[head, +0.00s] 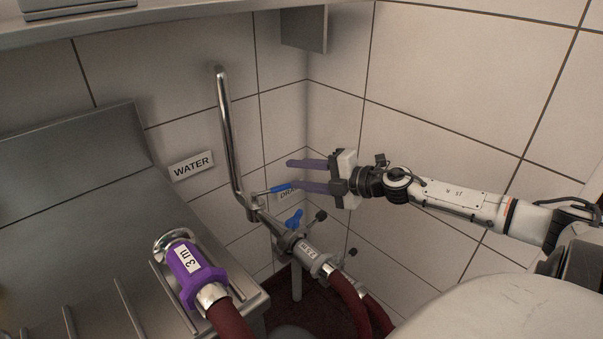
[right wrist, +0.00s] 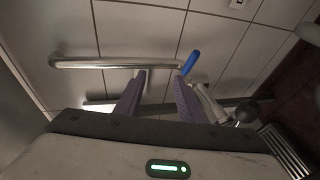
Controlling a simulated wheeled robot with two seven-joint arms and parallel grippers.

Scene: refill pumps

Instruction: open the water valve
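The water valve's blue lever (head: 281,188) sits at the foot of the bent metal pipe (head: 228,130), near the WATER label (head: 191,165). My right gripper (head: 290,175) is open, its two purple fingers pointing left with nothing between them. In the head view the lower fingertip is right beside the lever's end; whether they touch I cannot tell. In the right wrist view the blue lever (right wrist: 191,62) stands just past the tip of the right-hand finger, outside the gap between the fingers. My left gripper is not in view.
A second blue lever (head: 294,219) is just below, beside a hose coupling (head: 308,253) with red hoses. Tiled walls meet in a corner behind. A shelf edge (head: 200,10) crosses the top.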

